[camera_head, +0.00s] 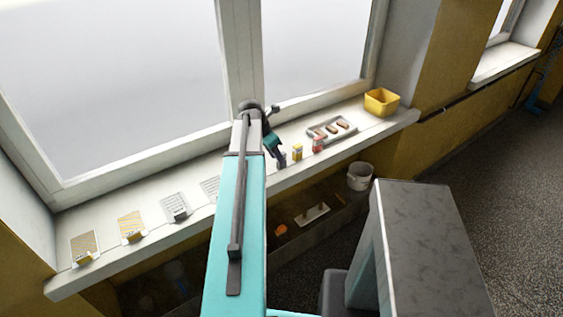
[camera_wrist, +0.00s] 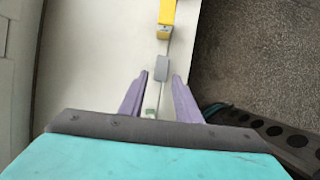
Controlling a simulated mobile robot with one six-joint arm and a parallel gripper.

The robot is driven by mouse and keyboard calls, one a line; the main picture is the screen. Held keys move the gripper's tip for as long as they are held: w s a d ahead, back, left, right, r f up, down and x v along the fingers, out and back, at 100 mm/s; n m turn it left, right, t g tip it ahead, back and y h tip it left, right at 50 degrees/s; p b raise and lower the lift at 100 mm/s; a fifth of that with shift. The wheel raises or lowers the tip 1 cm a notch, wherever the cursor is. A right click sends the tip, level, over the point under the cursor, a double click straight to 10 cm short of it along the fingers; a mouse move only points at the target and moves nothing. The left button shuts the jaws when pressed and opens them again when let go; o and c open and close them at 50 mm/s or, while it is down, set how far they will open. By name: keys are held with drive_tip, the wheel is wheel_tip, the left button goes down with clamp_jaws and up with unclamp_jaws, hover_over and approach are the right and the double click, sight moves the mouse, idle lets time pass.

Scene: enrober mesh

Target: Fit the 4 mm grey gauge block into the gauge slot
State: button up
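In the wrist view my gripper (camera_wrist: 159,76) is open, its two purple fingers spread over the sill. A small grey block (camera_wrist: 161,68) lies in line between and just past the fingertips, with a gap on each side. I cannot tell its thickness, or the height of the fingers above it. A small pale green item (camera_wrist: 151,112) shows lower down between the fingers. In the head view my gripper (camera_head: 281,160) hangs at the sill's front part, left of a yellow piece (camera_head: 297,152); the grey block is not clear there. I cannot make out the gauge slot.
The white window sill (camera_head: 150,245) carries several patterned cards with small clips at the left. A red piece (camera_head: 318,145), a grey tray (camera_head: 346,136) with brown bars and a yellow bin (camera_head: 381,102) stand to the right. A yellow piece (camera_wrist: 164,31) lies beyond the grey block.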

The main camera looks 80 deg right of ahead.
clamp_jaws()
drive_tip(key=shift+r, duration=0.2)
drive_tip(key=s+a+r+b, duration=0.1)
drive_tip(key=a+r+b, duration=0.1)
drive_tip(key=a, duration=0.4)
drive_tip(key=a+r+b, duration=0.2)
drive_tip(key=a+b, duration=0.3)
drive_tip(key=a, duration=0.2)
drive_tip(key=shift+s+a, duration=0.2)
drive_tip(key=shift+s, duration=0.2)
drive_tip(key=a+b, duration=0.1)
drive_tip(key=b, duration=0.3)
drive_tip(key=shift+b, duration=0.35)
drive_tip(key=a+b, duration=0.1)
drive_tip(key=b, duration=0.2)
drive_tip(key=shift+s+r, duration=0.15)
drive_tip(key=shift+a+r+b, duration=0.15)
drive_tip(key=shift+a+b, duration=0.05)
drive_tip(key=shift+b, duration=0.1)
idle(0.4)
